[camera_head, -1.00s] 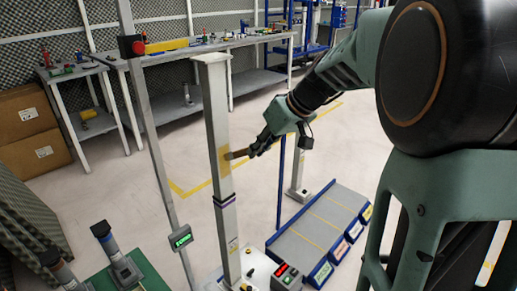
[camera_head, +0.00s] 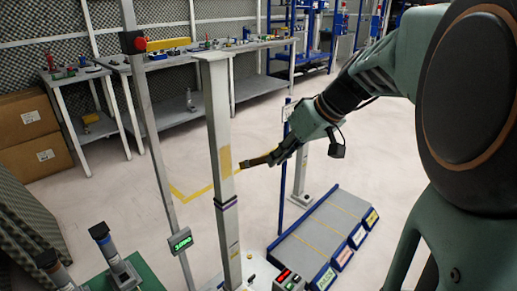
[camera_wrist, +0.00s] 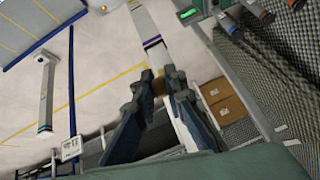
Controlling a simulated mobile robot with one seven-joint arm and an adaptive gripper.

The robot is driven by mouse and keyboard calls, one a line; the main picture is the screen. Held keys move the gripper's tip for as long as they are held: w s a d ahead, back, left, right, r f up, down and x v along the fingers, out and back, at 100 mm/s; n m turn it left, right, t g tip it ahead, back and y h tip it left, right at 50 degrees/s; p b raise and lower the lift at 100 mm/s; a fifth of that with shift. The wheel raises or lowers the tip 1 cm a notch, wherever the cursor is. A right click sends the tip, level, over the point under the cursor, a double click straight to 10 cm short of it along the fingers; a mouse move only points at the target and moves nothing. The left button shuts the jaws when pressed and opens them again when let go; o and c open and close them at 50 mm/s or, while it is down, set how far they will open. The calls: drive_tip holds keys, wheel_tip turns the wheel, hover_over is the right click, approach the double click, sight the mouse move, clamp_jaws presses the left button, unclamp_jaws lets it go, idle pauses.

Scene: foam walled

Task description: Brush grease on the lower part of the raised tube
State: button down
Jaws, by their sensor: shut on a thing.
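The raised tube (camera_head: 222,120) is a tall, light grey square column, upright in the middle of the head view. A tan grease patch (camera_head: 225,162) covers part of its middle, above dark purple bands (camera_head: 227,203). Below the bands the lower part looks grey, with small labels. My gripper (camera_head: 275,157) is to the right of the tube, shut on a brush (camera_head: 255,161) with a brown body. The brush points left and its tip appears just clear of the tube's right edge. In the wrist view the fingers hide most of the brush (camera_wrist: 159,88), and the tube (camera_wrist: 148,25) runs behind them.
A thin post (camera_head: 158,150) with a green display (camera_head: 180,240) stands left of the tube. Tools on a green mat (camera_head: 140,272) are at lower left. Workbenches (camera_head: 175,62) line the back.

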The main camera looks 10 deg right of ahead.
drive_tip(key=shift+d, duration=0.1)
drive_tip(key=shift+s+d+b, duration=0.3)
drive_tip(key=shift+s+d, duration=0.1)
drive_tip(key=shift+s, duration=0.25)
drive_tip(key=shift+s+d+b, duration=0.3)
drive_tip(key=shift+s+d, duration=0.1)
drive_tip(key=shift+s, duration=0.2)
